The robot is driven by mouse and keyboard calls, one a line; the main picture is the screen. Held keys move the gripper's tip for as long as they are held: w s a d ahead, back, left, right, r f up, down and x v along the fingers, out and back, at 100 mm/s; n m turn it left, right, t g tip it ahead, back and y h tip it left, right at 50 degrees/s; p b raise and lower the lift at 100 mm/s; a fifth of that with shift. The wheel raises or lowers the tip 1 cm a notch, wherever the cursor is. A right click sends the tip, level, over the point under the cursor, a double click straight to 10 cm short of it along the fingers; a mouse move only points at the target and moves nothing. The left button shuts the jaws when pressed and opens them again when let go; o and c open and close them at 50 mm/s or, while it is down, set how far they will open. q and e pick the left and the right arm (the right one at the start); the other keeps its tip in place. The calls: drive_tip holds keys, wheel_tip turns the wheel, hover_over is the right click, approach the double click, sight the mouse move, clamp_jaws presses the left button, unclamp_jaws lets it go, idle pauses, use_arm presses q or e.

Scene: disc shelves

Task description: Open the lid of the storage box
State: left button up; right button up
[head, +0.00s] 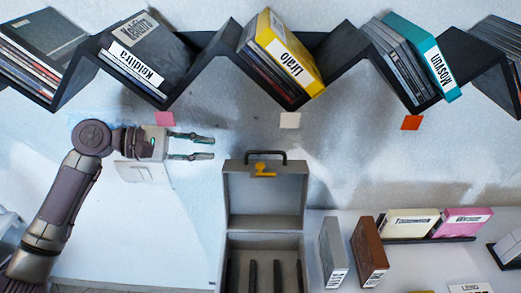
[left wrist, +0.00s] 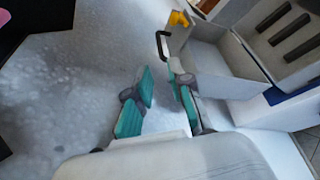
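The grey storage box (head: 226,262) stands at the lower middle of the head view. Its lid (head: 268,200) stands raised, showing its hollow inner side, with a black handle (head: 265,154) and a yellow latch (head: 262,169) at its top edge. Dark dividers (head: 277,275) show inside the box. My left gripper (head: 212,148) is open and empty, just left of the lid's top edge. In the left wrist view, the fingers (left wrist: 161,72) are apart, and the handle (left wrist: 161,45) and lid (left wrist: 197,62) are close to the right finger. My right gripper is out of view.
A black zigzag shelf (head: 205,62) with disc cases runs along the wall above. Right of the box, a grey case (head: 333,250) and a brown case (head: 369,252) stand on the white surface, with cream (head: 408,222) and pink (head: 462,222) cases behind.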

sight(261, 152)
use_arm(q)
drive_tip(key=p+x, duration=0.3)
drive_tip(key=x, duration=0.9)
drive_tip(key=shift+d+r+p, duration=0.1)
drive_tip(key=shift+d+p, duration=0.1)
drive_tip(key=shift+p, duration=0.1)
drive_tip(key=shift+w+d+f, duration=0.15)
drive_tip(key=shift+d+f, duration=0.1)
drive_tip(key=shift+d, duration=0.25)
drive_tip(key=shift+f, duration=0.1)
clamp_jaws()
